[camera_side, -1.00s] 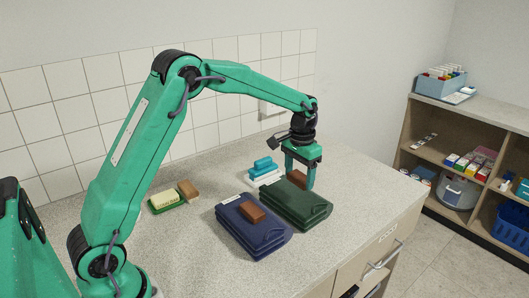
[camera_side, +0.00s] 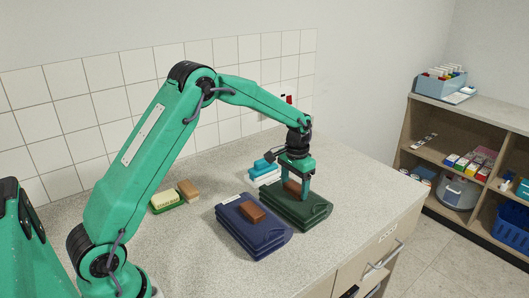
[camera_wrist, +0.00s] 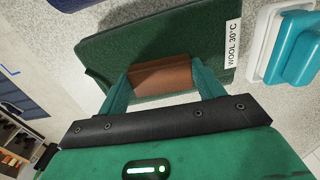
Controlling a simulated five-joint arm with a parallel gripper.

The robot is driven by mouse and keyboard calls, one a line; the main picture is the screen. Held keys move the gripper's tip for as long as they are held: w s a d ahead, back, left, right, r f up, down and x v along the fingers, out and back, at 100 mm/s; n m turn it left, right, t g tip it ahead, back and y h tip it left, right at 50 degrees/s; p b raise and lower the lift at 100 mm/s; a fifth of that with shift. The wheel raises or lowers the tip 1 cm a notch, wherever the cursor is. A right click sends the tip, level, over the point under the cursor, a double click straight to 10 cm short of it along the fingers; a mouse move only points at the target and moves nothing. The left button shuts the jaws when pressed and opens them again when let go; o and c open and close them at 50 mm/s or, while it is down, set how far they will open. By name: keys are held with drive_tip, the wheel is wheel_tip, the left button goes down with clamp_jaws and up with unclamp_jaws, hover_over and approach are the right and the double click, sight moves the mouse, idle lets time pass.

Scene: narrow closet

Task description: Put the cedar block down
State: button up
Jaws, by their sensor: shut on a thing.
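My gripper (camera_side: 295,185) is shut on the cedar block (camera_wrist: 160,75), a reddish-brown block that lies between the two green fingers in the wrist view. In the side view the block (camera_side: 291,187) is partly hidden by a finger. It is over the dark green folded stack (camera_side: 316,213), toward its back. In the wrist view this stack (camera_wrist: 130,45) carries a white label reading "WOOL 30°C". I cannot tell whether the block touches the stack.
A navy folded stack (camera_side: 262,237) beside the green one bears a similar brown block (camera_side: 252,212). Behind stands a teal object on a white base (camera_side: 265,179). At left are a soap dish (camera_side: 165,202) and a lighter brown block (camera_side: 188,190). The front counter is clear.

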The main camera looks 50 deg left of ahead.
sight(294, 187)
drive_tip(key=shift+f, duration=0.1)
drive_tip(key=o, duration=1)
drive_tip(key=shift+c, duration=0.2)
wheel_tip(294, 187, up, 12)
idle(0.3)
idle(0.5)
